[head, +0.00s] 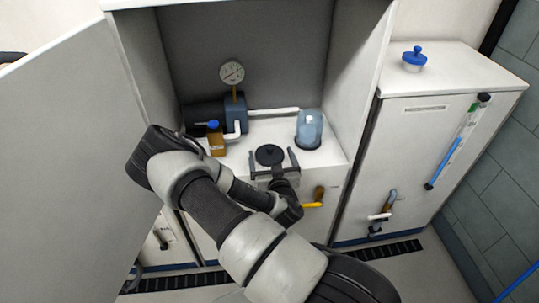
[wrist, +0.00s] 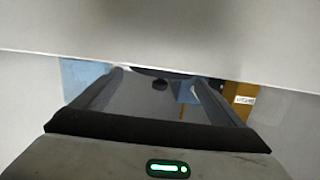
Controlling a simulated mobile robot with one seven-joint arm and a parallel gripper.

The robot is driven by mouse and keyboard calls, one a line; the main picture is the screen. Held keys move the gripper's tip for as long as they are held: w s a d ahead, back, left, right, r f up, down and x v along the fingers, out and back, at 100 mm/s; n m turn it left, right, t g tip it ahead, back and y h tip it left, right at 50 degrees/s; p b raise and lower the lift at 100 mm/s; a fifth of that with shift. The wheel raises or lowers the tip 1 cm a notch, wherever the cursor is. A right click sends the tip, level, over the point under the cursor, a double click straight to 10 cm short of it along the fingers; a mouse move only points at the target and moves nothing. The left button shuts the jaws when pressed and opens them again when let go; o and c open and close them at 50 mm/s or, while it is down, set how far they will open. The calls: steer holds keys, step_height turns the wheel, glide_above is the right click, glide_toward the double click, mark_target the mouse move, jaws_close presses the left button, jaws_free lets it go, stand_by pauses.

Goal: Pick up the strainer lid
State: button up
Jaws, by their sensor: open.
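A round black lid with a small knob, which looks like the strainer lid (head: 269,154), is on the white surface inside the open cabinet. My gripper (head: 272,157) is open, its two fingers on either side of the lid in the head view. I cannot tell whether they touch it. Pale surfaces cover much of that view, and the lid's underside is hidden.
A brown bottle (head: 216,143) with a blue cap and a blue pump (head: 236,116) with a gauge (head: 232,73) stand behind left. A clear bluish dome (head: 310,128) stands right. Cabinet walls flank the space.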

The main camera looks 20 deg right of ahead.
mark_target(270, 152)
steer(key=shift+x, duration=1.5)
steer(key=shift+s+a+f, duration=0.1)
steer(key=shift+s+f, duration=0.05)
jaws_close()
